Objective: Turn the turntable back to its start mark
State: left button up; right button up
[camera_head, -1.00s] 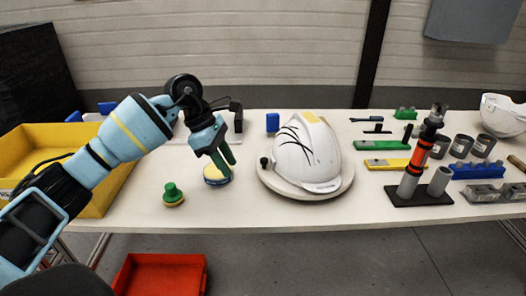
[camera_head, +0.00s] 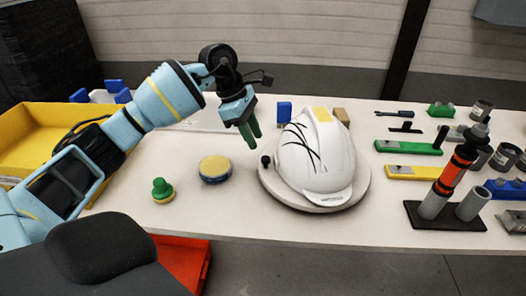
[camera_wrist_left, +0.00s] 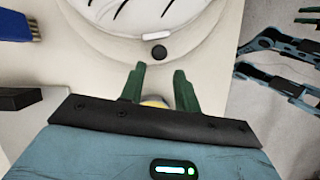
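The turntable (camera_head: 272,190) is a pale round disc on the table and bears a white helmet shell (camera_head: 330,165). A small black knob (camera_head: 266,161) stands at its left rim; it also shows in the left wrist view (camera_wrist_left: 158,52), ahead of the fingertips. My left gripper (camera_head: 250,135) hangs just left of the helmet, near the knob. Its green fingers are apart in the left wrist view (camera_wrist_left: 158,85), with nothing held between them. I cannot make out a start mark. Part of another blue arm shows at the wrist view's right edge; its gripper state is unclear.
A yellow-topped round pad (camera_head: 215,168) and a green knobbed piece (camera_head: 162,190) lie left of the turntable. A yellow bin (camera_head: 30,120) is at the far left. A holder with a red-banded tool (camera_head: 450,178) and green and yellow bars stand at the right.

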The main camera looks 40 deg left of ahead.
aim_at(264, 157)
pick_arm(q)
jog(key=shift+x, duration=3.15)
grip_shut()
